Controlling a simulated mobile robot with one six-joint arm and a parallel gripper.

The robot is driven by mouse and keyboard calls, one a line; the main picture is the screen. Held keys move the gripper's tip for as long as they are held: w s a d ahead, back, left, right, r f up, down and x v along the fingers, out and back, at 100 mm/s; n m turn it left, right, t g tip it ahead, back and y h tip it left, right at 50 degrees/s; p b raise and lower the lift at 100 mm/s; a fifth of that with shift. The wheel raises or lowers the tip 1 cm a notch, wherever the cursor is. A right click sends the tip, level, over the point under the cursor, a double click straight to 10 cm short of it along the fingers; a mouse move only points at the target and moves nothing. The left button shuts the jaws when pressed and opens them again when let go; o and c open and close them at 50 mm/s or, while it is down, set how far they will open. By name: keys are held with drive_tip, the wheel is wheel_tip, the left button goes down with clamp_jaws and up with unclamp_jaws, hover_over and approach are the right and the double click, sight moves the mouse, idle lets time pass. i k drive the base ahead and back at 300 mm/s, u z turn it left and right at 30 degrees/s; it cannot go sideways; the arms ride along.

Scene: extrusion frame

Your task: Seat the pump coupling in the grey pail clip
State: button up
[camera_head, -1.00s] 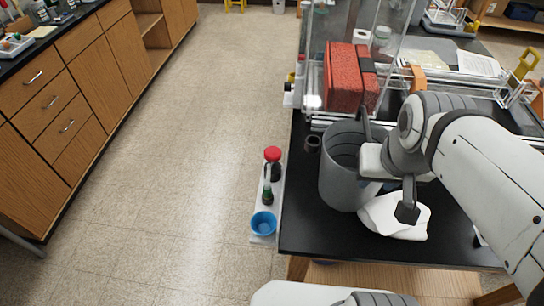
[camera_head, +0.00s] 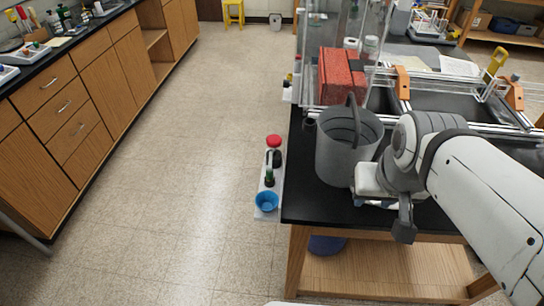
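The grey pail (camera_head: 338,158) stands upright near the left end of the black bench top, with a dark upright bar, perhaps its handle, rising at its rim. I cannot make out a clip on it. A small dark cylinder (camera_head: 310,124), possibly the pump coupling, is at the bench's left edge, just left of the pail and partly hidden. My gripper (camera_head: 388,203) is at the pail's right side, close to its wall. One dark finger hangs down in front of the bench edge. The arm hides the rest, so its opening and any contact with the pail are unclear.
A white ledge along the bench's left side holds a red-capped bottle (camera_head: 273,150), a small green bottle (camera_head: 269,178) and a blue cup (camera_head: 266,201). Red blocks (camera_head: 336,77) and a metal extrusion frame (camera_head: 470,130) stand behind the pail. The floor at left is clear.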

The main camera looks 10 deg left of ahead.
sight(348, 135)
drive_tip(key=z, duration=2.2)
drive_tip(key=k, duration=1.75)
drive_tip(key=u, duration=1.05)
drive_tip(key=i, duration=1.5)
drive_tip(key=u, duration=0.05)
